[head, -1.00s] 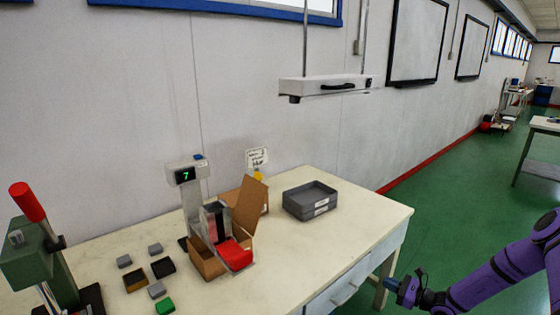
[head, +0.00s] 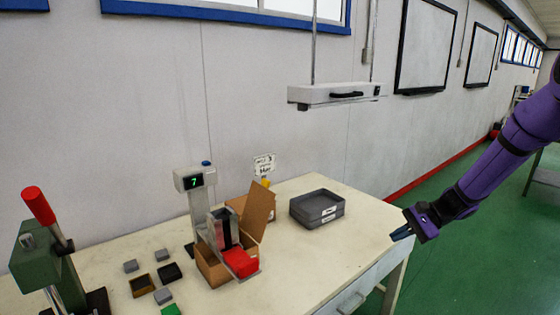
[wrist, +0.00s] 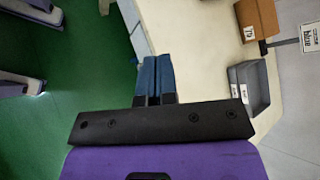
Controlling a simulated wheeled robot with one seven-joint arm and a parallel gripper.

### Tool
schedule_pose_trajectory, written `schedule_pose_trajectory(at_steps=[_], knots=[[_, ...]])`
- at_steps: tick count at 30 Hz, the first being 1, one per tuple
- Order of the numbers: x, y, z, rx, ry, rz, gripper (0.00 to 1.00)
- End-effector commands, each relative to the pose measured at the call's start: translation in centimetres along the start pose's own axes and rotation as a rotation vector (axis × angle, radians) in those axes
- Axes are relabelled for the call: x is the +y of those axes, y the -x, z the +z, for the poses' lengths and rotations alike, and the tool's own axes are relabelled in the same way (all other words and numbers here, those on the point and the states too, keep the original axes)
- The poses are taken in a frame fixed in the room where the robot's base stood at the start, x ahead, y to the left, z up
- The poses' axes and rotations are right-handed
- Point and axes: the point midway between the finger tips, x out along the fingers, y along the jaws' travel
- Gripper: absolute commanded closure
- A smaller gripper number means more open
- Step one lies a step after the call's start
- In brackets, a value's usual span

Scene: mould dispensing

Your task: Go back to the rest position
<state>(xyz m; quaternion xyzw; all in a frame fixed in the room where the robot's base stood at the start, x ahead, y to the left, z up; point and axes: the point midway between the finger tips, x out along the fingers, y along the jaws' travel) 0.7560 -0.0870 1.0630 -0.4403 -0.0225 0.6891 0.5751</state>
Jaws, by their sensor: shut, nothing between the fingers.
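My gripper (head: 402,234) is at the end of my purple arm, at the right of the head view, close to the right edge of the workbench. In the wrist view its two blue fingers (wrist: 153,78) lie together with nothing between them. The workbench (head: 300,265) has a pale top and a drawer front below.
Grey stacked trays (head: 316,208) sit near the back right of the bench. Small grey blocks (head: 163,296) and dark moulds lie at the left, beside a green press (head: 45,265) with a red handle. A lamp bar (head: 335,93) hangs above. Green floor (head: 455,270) is open at the right.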

Motion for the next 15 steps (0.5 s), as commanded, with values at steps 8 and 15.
schedule_pose_trajectory(at_steps=[8, 15], knots=[[-1.1, 2.8, 8.1, 0.107, 0.201, 0.185, 1.00], [-0.9, 5.1, 14.7, 0.210, 0.364, 0.324, 1.00]])
